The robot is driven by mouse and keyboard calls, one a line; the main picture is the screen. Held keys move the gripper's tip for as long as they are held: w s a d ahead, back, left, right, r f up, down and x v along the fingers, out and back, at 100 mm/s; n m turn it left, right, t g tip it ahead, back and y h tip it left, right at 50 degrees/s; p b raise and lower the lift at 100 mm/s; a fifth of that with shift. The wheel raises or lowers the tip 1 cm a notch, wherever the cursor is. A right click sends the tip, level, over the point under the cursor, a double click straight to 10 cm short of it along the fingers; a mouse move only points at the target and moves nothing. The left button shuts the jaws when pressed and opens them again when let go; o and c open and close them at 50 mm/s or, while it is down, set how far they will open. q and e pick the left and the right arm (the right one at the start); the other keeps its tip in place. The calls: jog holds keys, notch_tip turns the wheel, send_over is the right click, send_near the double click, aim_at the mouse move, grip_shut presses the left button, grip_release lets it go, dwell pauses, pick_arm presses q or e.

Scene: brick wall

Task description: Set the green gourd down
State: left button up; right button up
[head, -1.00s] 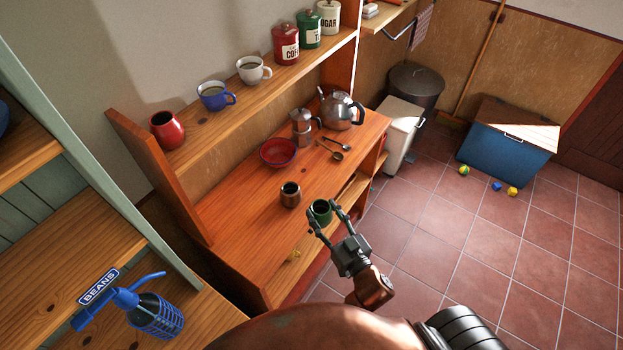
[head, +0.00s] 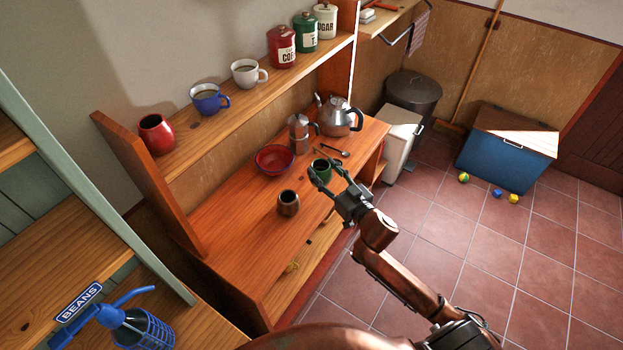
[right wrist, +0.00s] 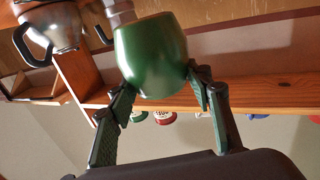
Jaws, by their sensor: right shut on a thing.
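The green gourd (head: 321,169) is a small round cup with an open top. My right gripper (head: 326,177) is shut on it, one finger on each side, over the front edge of the wooden counter (head: 230,235). In the right wrist view the green gourd (right wrist: 150,60) sits between the two fingers of the right gripper (right wrist: 162,98). I cannot tell whether its base touches the counter. My left gripper is not in view.
A brown gourd cup (head: 288,203) stands left of the green gourd. A red bowl (head: 274,160), a moka pot (head: 299,134), a kettle (head: 338,116) and spoons (head: 342,153) are behind. Bare counter lies left of the brown cup. A shelf (head: 215,125) with mugs runs above.

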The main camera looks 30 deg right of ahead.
jog(key=w+f+b, duration=0.2)
jog(key=w+f, duration=0.5)
jog(key=shift+w+a+f, duration=0.1)
jog(key=shift+w+f, duration=0.15)
notch_tip(320, 180, down, 3)
jog(key=shift+r+b, duration=0.1)
jog(key=shift+b, duration=0.45)
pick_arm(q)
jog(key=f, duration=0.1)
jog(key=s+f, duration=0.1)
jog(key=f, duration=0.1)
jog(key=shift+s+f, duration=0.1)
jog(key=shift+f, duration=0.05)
pick_arm(e)
jog(key=shift+r, duration=0.1)
jog(key=o, duration=1.3)
jog(key=shift+f, duration=0.2)
jog(key=shift+c, duration=0.2)
